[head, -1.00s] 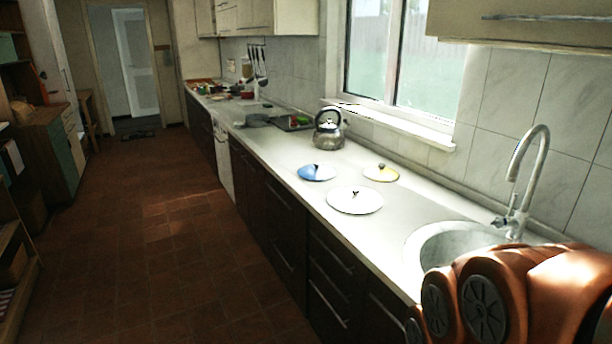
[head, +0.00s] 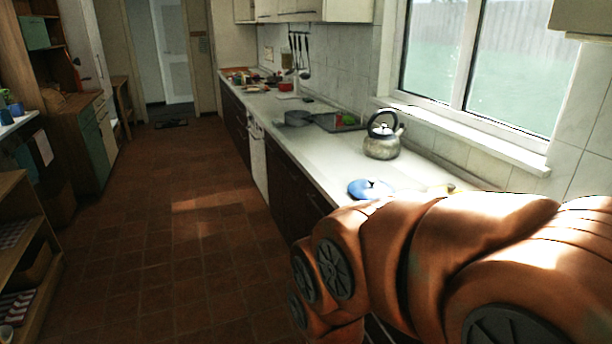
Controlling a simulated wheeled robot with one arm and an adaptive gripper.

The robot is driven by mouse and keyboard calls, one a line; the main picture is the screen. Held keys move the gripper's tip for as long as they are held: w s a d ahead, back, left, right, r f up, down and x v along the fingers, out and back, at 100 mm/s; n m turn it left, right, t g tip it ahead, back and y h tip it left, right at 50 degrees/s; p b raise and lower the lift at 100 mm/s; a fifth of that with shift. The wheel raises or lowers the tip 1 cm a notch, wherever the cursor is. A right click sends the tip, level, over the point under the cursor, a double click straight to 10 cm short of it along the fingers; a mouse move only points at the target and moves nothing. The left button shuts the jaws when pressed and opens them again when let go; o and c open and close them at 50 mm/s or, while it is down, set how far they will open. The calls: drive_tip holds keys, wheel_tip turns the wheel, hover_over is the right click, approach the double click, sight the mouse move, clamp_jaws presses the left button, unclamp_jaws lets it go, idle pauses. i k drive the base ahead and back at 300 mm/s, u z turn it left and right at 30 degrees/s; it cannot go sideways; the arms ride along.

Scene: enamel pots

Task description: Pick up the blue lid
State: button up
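The blue lid (head: 369,188) lies on the white countertop, near its front edge, just beyond my orange arm in the head view. Its lower edge is partly covered by the arm. A yellow and white lid (head: 446,188) lies to its right, mostly hidden behind my arm. My gripper is not visible; only the orange arm links show across the lower right.
A metal kettle (head: 382,138) stands on the counter behind the blue lid. A grey pot (head: 298,118) and other kitchen items sit farther along the counter (head: 318,153). The tiled floor (head: 190,235) to the left is clear; wooden shelves (head: 25,225) line the far left.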

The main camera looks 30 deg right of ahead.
sight(370, 189)
drive_tip(key=u, duration=0.2)
drive_tip(key=i, duration=1.8)
drive_tip(key=z, duration=0.3)
drive_tip(key=i, duration=1.3)
drive_tip(key=z, duration=1.85)
drive_tip(key=i, duration=0.85)
drive_tip(key=z, duration=0.7)
